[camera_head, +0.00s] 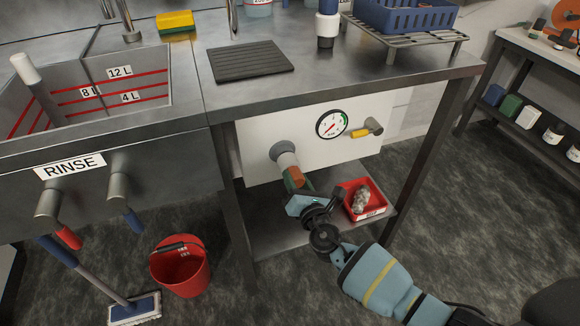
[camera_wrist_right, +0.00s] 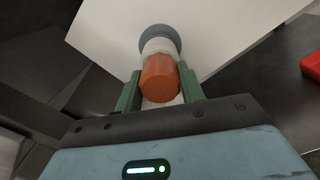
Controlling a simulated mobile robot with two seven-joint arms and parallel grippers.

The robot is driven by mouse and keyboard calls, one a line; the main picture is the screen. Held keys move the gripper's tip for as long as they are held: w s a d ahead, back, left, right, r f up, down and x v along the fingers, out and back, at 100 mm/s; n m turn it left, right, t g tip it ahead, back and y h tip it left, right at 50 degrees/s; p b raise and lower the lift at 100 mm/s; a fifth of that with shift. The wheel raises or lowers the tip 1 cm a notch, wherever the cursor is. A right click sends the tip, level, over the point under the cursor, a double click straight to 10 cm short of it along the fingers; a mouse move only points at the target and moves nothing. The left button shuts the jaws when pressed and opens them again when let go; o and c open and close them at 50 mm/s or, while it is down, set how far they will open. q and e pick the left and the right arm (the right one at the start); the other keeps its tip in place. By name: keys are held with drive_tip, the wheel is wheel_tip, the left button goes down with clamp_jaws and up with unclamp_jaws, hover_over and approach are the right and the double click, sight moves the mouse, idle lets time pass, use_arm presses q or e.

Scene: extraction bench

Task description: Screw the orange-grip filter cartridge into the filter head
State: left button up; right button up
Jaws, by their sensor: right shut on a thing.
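The filter cartridge with its orange grip (camera_head: 294,178) points up at the grey round filter head (camera_head: 284,151) on the white panel under the bench. My right gripper (camera_head: 302,192) is shut on the orange grip. In the right wrist view the orange grip (camera_wrist_right: 159,78) sits between the green fingers of my right gripper (camera_wrist_right: 161,92). The white part of the cartridge (camera_wrist_right: 159,45) meets the grey filter head (camera_wrist_right: 160,37), seemingly in line with it. I cannot tell how deep it is seated. My left gripper is not in view.
A pressure gauge (camera_head: 331,124) and a yellow-handled valve (camera_head: 361,132) are on the panel to the right. A red tray (camera_head: 377,203) holding a pale object stands on the lower shelf (camera_head: 270,236). A red bucket (camera_head: 181,268) stands on the floor at the left.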

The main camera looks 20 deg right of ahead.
drive_tip(key=shift+c, duration=0.9)
drive_tip(key=m+b, duration=0.1)
drive_tip(key=m, duration=0.1)
drive_tip(key=m+b, duration=0.2)
drive_tip(key=m, duration=0.1)
drive_tip(key=m+b, duration=0.1)
drive_tip(key=m, duration=0.2)
drive_tip(key=shift+f+b, duration=0.3)
drive_tip(key=m+b, duration=0.1)
drive_tip(key=m, duration=0.3)
drive_tip(key=shift+r, duration=0.15)
drive_tip(key=o, duration=0.8)
drive_tip(key=shift+r+m, duration=0.1)
drive_tip(key=shift+m, duration=0.5)
drive_tip(key=shift+c, duration=0.2)
drive_tip(key=o, duration=0.4)
drive_tip(key=shift+c, duration=0.2)
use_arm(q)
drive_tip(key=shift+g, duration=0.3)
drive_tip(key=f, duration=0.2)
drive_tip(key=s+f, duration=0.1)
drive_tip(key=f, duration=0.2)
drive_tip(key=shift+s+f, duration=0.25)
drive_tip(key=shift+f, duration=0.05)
